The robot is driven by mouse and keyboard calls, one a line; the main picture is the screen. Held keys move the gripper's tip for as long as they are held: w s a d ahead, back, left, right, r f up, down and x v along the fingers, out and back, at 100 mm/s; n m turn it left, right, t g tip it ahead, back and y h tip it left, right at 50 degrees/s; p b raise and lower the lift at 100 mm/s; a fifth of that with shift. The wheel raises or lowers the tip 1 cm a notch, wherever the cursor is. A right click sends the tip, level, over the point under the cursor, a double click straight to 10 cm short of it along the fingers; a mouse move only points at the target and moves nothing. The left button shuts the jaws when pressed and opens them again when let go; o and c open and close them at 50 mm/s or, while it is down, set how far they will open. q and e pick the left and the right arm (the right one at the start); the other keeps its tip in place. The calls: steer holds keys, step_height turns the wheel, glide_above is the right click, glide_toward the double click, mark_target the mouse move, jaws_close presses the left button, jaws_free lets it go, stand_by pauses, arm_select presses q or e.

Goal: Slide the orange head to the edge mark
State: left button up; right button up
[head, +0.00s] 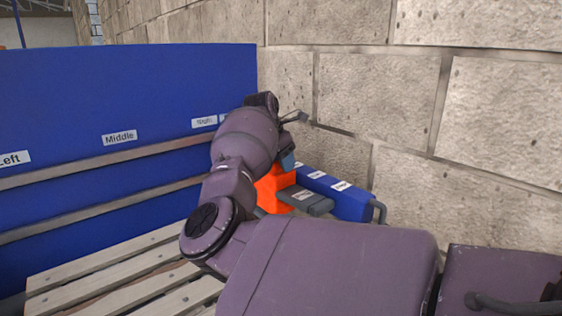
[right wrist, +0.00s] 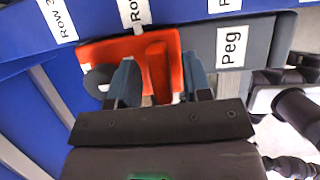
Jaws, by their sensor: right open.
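The orange head (head: 272,192) shows behind my right forearm, beside the wall. In the right wrist view it is an orange block (right wrist: 105,52) with a raised orange grip (right wrist: 157,66). My right gripper (right wrist: 160,90) is open, its two blue-grey fingers on either side of that grip with gaps visible. In the head view only a blue-grey part of the right gripper (head: 288,161) shows. The blue panel carries labels Left (head: 14,159), Middle (head: 119,138) and Right (head: 204,122); a further label beside Right is mostly hidden by my arm. My left gripper is out of view.
A grey block labelled Peg (right wrist: 250,45) adjoins the orange head. A blue beam (head: 350,203) with row labels runs along the stone wall (head: 400,90). Two rails (head: 100,160) cross the blue panel above a slatted wooden pallet (head: 110,275).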

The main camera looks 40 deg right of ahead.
jaws_close()
steer(key=shift+s, duration=0.15)
stand_by(0.4)
